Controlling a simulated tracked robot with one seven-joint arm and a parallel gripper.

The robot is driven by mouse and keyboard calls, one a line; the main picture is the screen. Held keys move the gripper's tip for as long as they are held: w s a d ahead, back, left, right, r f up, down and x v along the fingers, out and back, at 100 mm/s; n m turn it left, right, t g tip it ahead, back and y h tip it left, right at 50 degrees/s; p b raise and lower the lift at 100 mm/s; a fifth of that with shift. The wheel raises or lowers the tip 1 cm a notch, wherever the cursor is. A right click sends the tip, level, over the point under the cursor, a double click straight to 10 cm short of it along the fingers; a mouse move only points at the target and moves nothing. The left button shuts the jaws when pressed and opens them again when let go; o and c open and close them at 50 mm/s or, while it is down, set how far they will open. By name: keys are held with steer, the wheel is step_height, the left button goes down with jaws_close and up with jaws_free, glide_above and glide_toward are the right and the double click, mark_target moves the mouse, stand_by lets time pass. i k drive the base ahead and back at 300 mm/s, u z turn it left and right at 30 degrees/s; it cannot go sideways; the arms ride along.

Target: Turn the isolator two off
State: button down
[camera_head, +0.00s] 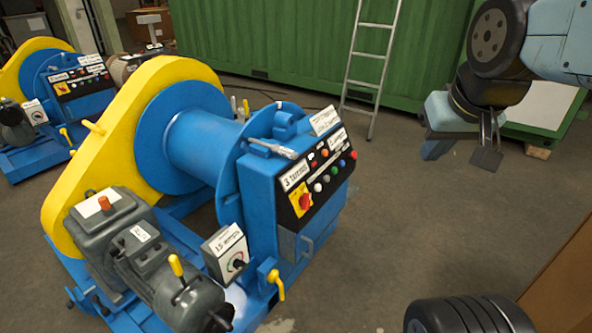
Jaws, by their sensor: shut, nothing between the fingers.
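A red rotary switch on a yellow plate (304,201) sits on the black control panel of the near blue winch (262,205). A similar red and yellow switch (62,88) shows small on the far winch at the left. I cannot tell from the labels which one is isolator two. My gripper (487,158) hangs at the upper right, shut and empty, pointing down. It is well apart from both winches, to the right of the near panel.
The near panel also has several coloured buttons and white labels. A grey box with a black knob (238,264) and yellow-handled levers (276,284) stand in front of it. A ladder (371,65) leans on a green container (270,50).

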mark_target(305, 201)
steer(key=z, duration=0.45)
steer(key=k, duration=0.95)
steer(key=u, duration=1.05)
steer(key=i, duration=1)
steer(key=z, duration=0.05)
